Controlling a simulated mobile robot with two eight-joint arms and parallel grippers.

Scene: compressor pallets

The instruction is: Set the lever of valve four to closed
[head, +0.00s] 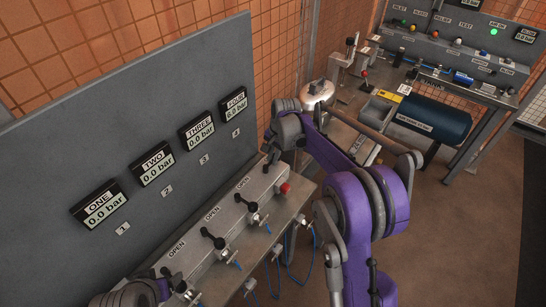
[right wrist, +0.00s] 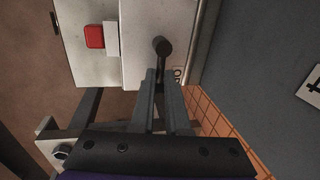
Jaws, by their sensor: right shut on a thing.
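The lever of valve four (right wrist: 162,47) is a dark stem with a round knob on a pale manifold block (right wrist: 147,22). In the right wrist view, its stem sits between the fingertips of my right gripper (right wrist: 163,85), which is shut on it. In the head view, my right gripper (head: 271,151) is at the far end of the manifold (head: 228,218), below gauge four (head: 234,105). That gauge shows about 6 bar; its small digits are hard to read. Part of a label shows beside the lever, mostly hidden. My left gripper is not clearly visible.
Gauges one (head: 100,206), two (head: 153,165) and three (head: 198,130) read 0.0 bar on the grey panel. Other black levers (head: 213,238) stand along the manifold beside OPEN labels. A red knob (head: 285,188) is close to my right gripper. A bench with a dark tank (head: 430,119) stands behind.

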